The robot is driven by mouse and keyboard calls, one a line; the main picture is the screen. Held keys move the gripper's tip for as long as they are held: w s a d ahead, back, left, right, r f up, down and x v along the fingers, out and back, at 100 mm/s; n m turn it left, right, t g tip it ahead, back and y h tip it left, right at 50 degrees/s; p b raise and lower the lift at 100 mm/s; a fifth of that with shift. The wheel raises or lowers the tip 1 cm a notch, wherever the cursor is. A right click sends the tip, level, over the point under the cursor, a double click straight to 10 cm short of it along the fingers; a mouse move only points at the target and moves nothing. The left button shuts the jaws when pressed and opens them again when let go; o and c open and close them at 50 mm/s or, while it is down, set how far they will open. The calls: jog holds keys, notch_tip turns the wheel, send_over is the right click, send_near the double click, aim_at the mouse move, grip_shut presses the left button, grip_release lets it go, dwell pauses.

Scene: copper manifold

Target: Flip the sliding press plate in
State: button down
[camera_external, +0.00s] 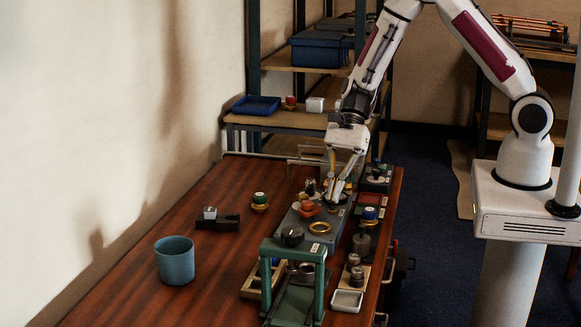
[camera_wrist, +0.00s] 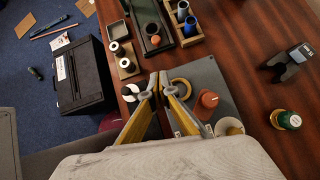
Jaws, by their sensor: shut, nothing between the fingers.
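A green press frame (camera_external: 295,251) stands at the front of the table, with a dark knob (camera_external: 292,237) on top. A dark flat plate (camera_external: 291,306) lies low at its front, perhaps the sliding press plate. The dark-green press part (camera_wrist: 150,22) appears at the top of the wrist view. I cannot tell how far the plate is slid in. My gripper (camera_external: 334,200) is shut and empty, pointing down over the grey board behind the press. Its fingertips (camera_wrist: 159,77) meet near a gold ring (camera_wrist: 181,87) and are apart from the press.
The grey board (camera_wrist: 207,74) carries the ring and an orange piece (camera_wrist: 208,99). A wooden tray with cylinders (camera_wrist: 192,41) sits beside the press. A blue cup (camera_external: 175,261) stands left. A green-topped piece (camera_wrist: 289,120) and dark block (camera_wrist: 281,73) flank the open wood.

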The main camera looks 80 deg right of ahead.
jog(key=shift+a+f, duration=0.1)
jog(key=x, duration=0.9)
jog(key=shift+a+f, duration=0.15)
jog(key=shift+f, duration=0.2)
jog(key=a, duration=0.2)
jog(key=shift+w+a+f, duration=0.2)
jog(key=shift+a+f, duration=0.05)
jog(key=shift+a, duration=0.05)
jog(key=shift+w+a+f, duration=0.1)
jog(key=shift+a, duration=0.6)
jog(key=a, duration=1.3)
jog(key=shift+a, duration=0.3)
jog(key=shift+d, duration=0.15)
